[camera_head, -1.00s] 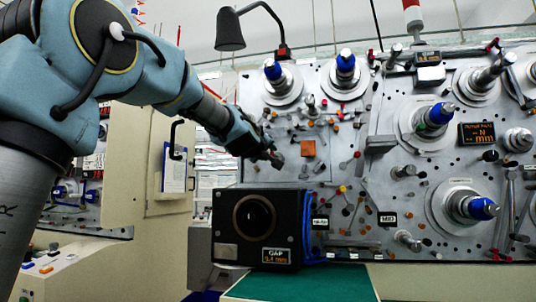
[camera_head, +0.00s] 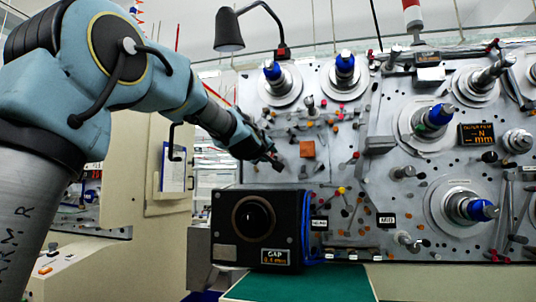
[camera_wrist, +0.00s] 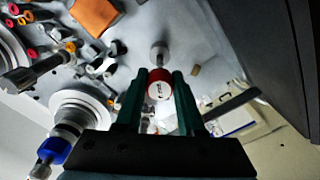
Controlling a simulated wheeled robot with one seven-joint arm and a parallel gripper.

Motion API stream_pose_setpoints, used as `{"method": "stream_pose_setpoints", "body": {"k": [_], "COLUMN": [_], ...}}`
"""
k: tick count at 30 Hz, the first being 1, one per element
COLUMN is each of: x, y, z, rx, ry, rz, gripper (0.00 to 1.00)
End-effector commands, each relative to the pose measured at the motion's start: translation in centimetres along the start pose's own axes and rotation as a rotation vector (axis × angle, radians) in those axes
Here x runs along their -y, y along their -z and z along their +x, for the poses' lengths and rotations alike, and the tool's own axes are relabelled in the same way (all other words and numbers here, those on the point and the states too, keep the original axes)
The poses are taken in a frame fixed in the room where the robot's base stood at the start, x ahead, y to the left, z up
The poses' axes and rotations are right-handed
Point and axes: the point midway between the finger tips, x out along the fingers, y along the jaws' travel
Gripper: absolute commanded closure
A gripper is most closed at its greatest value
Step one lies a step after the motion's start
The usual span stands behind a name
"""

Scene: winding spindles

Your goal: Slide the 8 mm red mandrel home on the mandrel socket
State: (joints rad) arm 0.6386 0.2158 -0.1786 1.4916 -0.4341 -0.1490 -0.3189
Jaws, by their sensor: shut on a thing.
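The red mandrel (camera_wrist: 157,92), with a pale marked end face, sits between the two green fingers of my gripper (camera_wrist: 159,76) in the wrist view. The fingers are shut on it. A small grey round post (camera_wrist: 159,53) on the panel, apparently the mandrel socket, lies just beyond the mandrel and roughly in line with it. I cannot tell whether the two touch. In the head view my gripper (camera_head: 274,161) is close to the panel, left of the orange block; the mandrel cannot be made out there.
The grey panel (camera_head: 345,110) carries several blue-topped spindles and many small pegs. An orange block (camera_head: 307,149) is right of my gripper. A black box with a round opening (camera_head: 232,213) and a GAP display stands below it. A black lamp (camera_head: 229,30) hangs above.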

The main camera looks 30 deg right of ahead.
Motion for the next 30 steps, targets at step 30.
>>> {"method": "stream_pose_setpoints", "body": {"k": [30], "x": [-0.1], "y": [0.1], "z": [2.5], "rx": [0.0], "ry": [0.0], "rz": [0.0], "gripper": [1.0]}}
